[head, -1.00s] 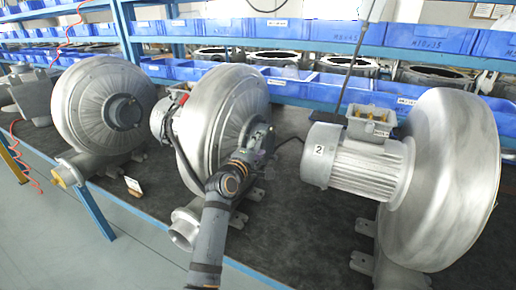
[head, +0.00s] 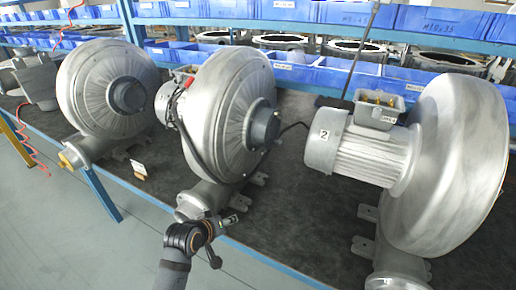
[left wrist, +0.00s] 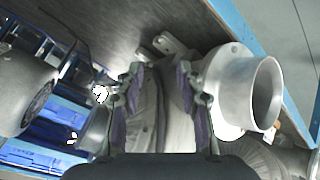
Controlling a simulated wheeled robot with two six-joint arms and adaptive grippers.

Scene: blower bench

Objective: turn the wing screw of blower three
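Three grey blowers stand on the bench: a left one (head: 90,90), a middle one (head: 225,110) and a right one (head: 455,160) whose motor bears a "2". I cannot read a "3" on any, and I cannot make out a wing screw. My left gripper (head: 226,236) is low in front of the middle blower, beside its outlet pipe (head: 192,206). In the left wrist view my gripper (left wrist: 160,75) has its two fingers apart. Grey casing shows behind the gap, and a flanged outlet (left wrist: 262,92) is just right of it. Contact cannot be told. My right gripper is not in view.
The dark bench top (head: 290,225) is bare between the middle and right blowers. A small white card (head: 138,168) stands between the left and middle ones. Blue bins (head: 435,22) fill the shelves behind.

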